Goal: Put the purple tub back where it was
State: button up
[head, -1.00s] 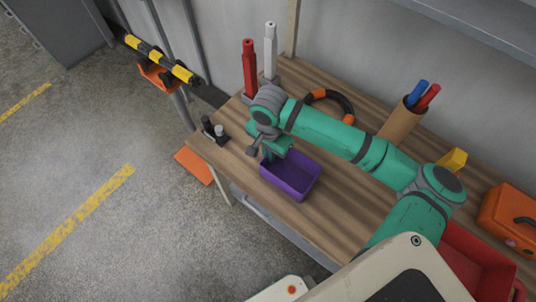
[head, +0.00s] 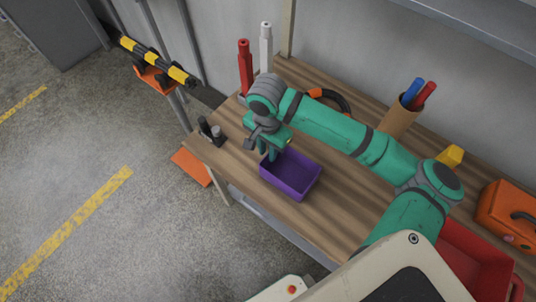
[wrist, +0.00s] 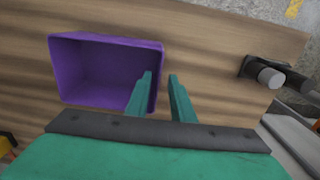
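The purple tub (head: 291,186) sits upright on the wooden bench (head: 330,225), near its left end and front edge. In the wrist view the empty-looking tub (wrist: 85,80) fills the left half. My gripper (head: 267,156) is at the tub's upper-left wall in the head view. In the wrist view my gripper (wrist: 160,78) has its fingers apart, with a clear gap between them. One finger overlaps the tub's inside and the other is outside its right wall. Neither finger visibly presses on the wall. Their exact height against the rim is hard to tell.
Dark and grey knobs (head: 211,131) stand at the bench's left end. Red (head: 245,68) and white (head: 266,48) posts stand behind my gripper. A cardboard tube (head: 398,117) with markers, a yellow block (head: 450,156), an orange case (head: 507,208) and a red bin (head: 475,262) are right.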

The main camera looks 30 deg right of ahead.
notch_tip(320, 180, up, 9)
jog(key=shift+f, duration=0.2)
dwell(0.6)
